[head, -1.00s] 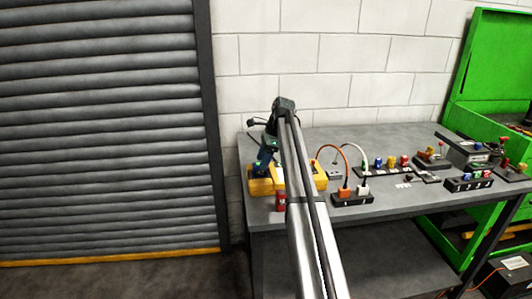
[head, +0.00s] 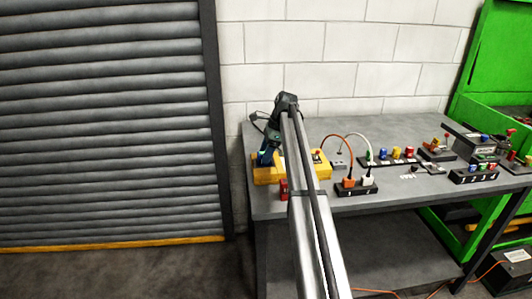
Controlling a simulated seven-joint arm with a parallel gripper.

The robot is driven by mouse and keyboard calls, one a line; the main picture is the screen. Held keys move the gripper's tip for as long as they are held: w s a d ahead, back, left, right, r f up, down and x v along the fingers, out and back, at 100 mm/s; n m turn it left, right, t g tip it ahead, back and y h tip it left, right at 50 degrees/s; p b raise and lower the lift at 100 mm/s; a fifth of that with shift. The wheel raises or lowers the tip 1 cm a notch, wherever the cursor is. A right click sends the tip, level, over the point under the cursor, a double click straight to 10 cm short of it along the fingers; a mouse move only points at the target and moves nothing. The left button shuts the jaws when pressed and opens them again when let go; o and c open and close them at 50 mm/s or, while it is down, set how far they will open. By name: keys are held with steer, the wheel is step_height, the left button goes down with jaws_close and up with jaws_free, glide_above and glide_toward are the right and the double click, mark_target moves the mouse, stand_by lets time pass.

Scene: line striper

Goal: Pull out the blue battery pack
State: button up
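A yellow unit (head: 292,175) sits at the left end of the grey workbench. A small blue piece (head: 264,158) shows at its left end, by my gripper's tip; it looks like the blue battery pack, but it is mostly hidden. My gripper (head: 268,153) points down at the left end of the yellow unit, close to or touching the blue piece. Its fingers are dark and too small to tell whether they are open or shut on it. My arm covers the middle of the yellow unit.
A small red object (head: 283,189) stands before the yellow unit. To the right, a black socket block (head: 356,190) holds orange and white plugs with looping cables. Behind it is a strip of coloured knobs (head: 388,158). A grey roller shutter (head: 105,125) is left of the bench (head: 420,192).

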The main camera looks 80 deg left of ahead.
steer(key=c, duration=0.8)
steer(key=shift+c, duration=0.2)
steer(key=shift+r, duration=0.8)
steer(key=shift+r, duration=2.2)
